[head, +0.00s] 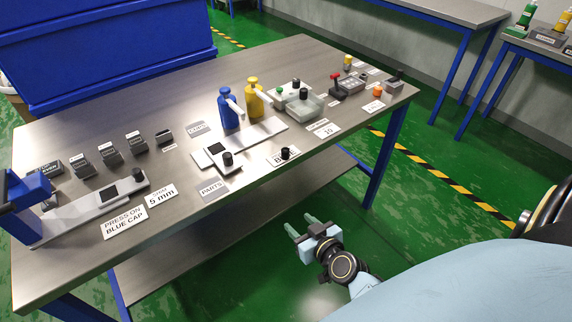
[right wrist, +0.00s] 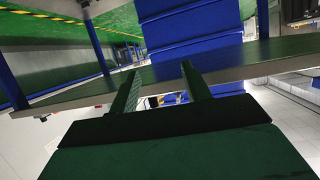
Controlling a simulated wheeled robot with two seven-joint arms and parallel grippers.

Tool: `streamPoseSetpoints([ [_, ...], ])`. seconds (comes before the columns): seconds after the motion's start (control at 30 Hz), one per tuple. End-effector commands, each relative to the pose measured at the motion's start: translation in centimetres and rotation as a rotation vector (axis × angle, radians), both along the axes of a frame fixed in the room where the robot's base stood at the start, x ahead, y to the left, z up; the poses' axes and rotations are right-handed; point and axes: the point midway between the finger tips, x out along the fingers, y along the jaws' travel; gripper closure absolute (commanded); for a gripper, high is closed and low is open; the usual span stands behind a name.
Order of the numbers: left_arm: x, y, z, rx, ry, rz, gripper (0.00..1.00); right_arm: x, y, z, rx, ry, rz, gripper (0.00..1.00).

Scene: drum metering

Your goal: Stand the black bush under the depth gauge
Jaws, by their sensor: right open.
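A small black cylinder, which looks like the black bush (head: 285,153), stands on a white label near the front edge of the bench. Left of it is a pale plate with a dark square and a black knob (head: 227,158). I cannot tell for certain which fixture is the depth gauge. My right gripper (head: 301,224) is open and empty, out in front of the bench edge and apart from the bush. In the right wrist view its two fingers (right wrist: 160,75) stand apart with nothing between them; the bench edge lies beyond. My left gripper is not in view.
The steel bench (head: 185,185) carries a blue press (head: 28,195) at left, several small dark blocks, blue (head: 228,108) and yellow (head: 255,97) bottles, and small parts at the far right. A lower shelf (head: 240,220) runs beneath. Floor in front is clear.

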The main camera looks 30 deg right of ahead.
Motion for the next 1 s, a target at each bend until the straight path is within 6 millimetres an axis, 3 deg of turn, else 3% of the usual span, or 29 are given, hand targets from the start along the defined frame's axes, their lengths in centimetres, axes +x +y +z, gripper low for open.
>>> streamPoseSetpoints([
  [0.03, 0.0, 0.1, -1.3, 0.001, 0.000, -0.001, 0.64, 0.9, -1.0, 2.2, -0.008, -0.081, -0.023, 0.52],
  [0.1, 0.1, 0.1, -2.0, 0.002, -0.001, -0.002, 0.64, 1.6, -2.2, 5.4, -0.024, -0.168, -0.048, 0.52],
  [0.2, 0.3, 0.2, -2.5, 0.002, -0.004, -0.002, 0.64, 2.0, -3.3, 8.8, -0.042, -0.254, -0.073, 0.52],
  [0.3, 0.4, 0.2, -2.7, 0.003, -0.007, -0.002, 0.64, 2.1, -4.0, 10.6, -0.053, -0.299, -0.087, 0.52],
  [0.47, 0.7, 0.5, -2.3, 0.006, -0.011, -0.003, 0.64, 3.7, -4.3, 11.4, -0.057, -0.316, -0.091, 0.52],
  [0.8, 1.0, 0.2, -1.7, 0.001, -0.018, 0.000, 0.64, 9.3, -5.0, 11.0, -0.056, -0.313, -0.090, 0.52],
  [1.0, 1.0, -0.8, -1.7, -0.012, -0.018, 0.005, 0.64, 10.4, -5.1, 10.8, -0.057, -0.311, -0.089, 0.52],
])
